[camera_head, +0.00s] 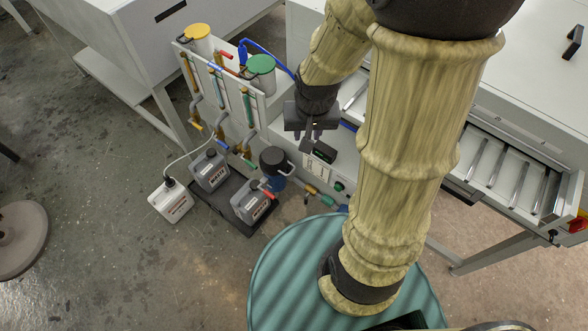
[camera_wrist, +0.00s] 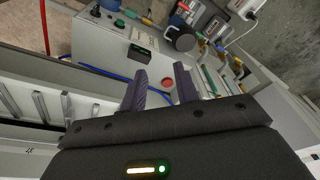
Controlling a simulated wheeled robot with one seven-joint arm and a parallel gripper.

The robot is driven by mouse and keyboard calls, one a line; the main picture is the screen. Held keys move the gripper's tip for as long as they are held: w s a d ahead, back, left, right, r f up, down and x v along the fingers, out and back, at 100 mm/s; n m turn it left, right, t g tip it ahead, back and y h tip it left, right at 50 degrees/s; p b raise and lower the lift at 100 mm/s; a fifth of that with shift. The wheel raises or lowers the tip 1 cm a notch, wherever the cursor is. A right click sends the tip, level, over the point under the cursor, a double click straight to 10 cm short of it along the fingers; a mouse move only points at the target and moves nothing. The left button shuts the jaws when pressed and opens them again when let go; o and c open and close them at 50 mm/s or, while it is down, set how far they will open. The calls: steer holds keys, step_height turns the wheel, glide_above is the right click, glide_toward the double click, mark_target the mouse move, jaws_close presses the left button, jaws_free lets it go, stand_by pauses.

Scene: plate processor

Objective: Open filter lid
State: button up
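The filter (camera_head: 277,183) is a blue housing low beside the machine, with a round black lid (camera_head: 272,158) and a light handle at its side. The lid looks closed. In the wrist view the black lid (camera_wrist: 181,39) shows near the top, beyond the fingers. My gripper (camera_head: 309,138) points down in the head view, above and to the right of the lid and apart from it. The filter's lower part is partly hidden.
Grey jugs (camera_head: 208,170) stand in a black tray left of the filter, with a white jug (camera_head: 171,200) beside it. A panel of pipes and valves (camera_head: 222,92) with yellow and green lids stands behind. A control box (camera_head: 318,172) is close to the gripper.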

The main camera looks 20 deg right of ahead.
mark_target(293, 170)
steer(key=w+d+f+m+b, duration=0.1)
steer(key=w+f+m, duration=0.3)
steer(key=f, duration=0.4)
steer(key=w+d+f+m+y+b, duration=0.1)
steer(key=w+f+m+b, duration=0.2)
steer(key=f, duration=0.6)
steer(key=shift+w+f+m+g+b, duration=0.15)
steer(key=shift+w+m+g+b, duration=0.2)
steer(key=shift+w+m, duration=0.35)
steer(key=w+f, duration=0.1)
steer(key=f, duration=0.4)
steer(key=a+f, duration=0.1)
steer(key=f, duration=0.5)
steer(key=w+a+f+b, duration=0.1)
steer(key=f, duration=0.5)
steer(key=shift+w, duration=0.3)
steer(key=shift+c, duration=0.2)
jaws_close()
